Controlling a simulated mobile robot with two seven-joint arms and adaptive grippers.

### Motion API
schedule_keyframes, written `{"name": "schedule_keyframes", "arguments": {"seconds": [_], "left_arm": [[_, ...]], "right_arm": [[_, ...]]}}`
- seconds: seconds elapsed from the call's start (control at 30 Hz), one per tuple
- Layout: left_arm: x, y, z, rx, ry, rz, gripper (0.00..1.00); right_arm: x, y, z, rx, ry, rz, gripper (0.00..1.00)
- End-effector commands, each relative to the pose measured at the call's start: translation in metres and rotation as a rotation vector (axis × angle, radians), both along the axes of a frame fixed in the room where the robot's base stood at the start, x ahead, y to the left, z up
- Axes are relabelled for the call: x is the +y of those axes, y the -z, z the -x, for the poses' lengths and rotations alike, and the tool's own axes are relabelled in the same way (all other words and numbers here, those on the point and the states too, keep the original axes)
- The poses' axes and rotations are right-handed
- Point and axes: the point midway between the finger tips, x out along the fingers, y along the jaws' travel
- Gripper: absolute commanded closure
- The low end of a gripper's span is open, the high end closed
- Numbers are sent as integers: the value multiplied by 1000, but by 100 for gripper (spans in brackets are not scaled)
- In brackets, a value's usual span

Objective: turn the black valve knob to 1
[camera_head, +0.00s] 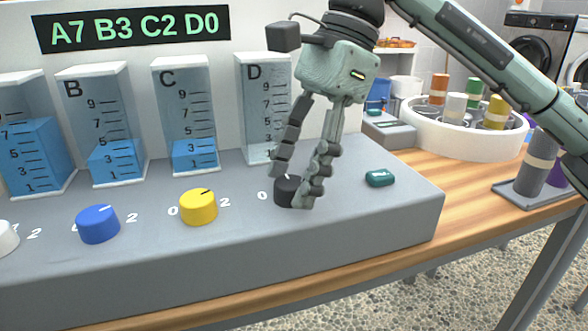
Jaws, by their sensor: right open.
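The black valve knob (287,191) sits on the grey console (340,225), below the clear tank marked D (262,105). A "0" shows to the left of the knob; the marks on its right are hidden by a finger. My right gripper (289,187) is open and points down, with one finger behind and left of the knob and the other in front at its right side. I cannot tell whether the fingers touch the knob. Tank D looks empty. A sign (135,28) reads A7 B3 C2 D0. My left gripper is not in view.
A yellow knob (198,208), a blue knob (98,224) and a white knob (8,238) stand to the left. Tanks A, B and C (185,115) hold blue liquid. A teal button (380,178) lies at the right. A white round rack (455,138) stands on the wooden table.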

Motion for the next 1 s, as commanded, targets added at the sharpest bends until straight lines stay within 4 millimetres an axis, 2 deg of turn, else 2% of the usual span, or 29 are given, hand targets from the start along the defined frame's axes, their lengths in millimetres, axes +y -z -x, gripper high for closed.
{"name": "schedule_keyframes", "arguments": {"seconds": [0.17,0.4,0.6,0.8,1.0], "left_arm": [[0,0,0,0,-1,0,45],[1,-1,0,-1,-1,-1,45],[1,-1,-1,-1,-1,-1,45],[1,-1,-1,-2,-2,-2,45],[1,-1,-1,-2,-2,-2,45]], "right_arm": [[-6,-18,-4,-3,2,0,45],[-24,-66,-12,-3,2,-2,45],[-36,-97,-17,-1,1,-2,45],[-41,-110,-20,-1,-1,-1,45],[-41,-111,-20,0,-1,-1,45]]}}
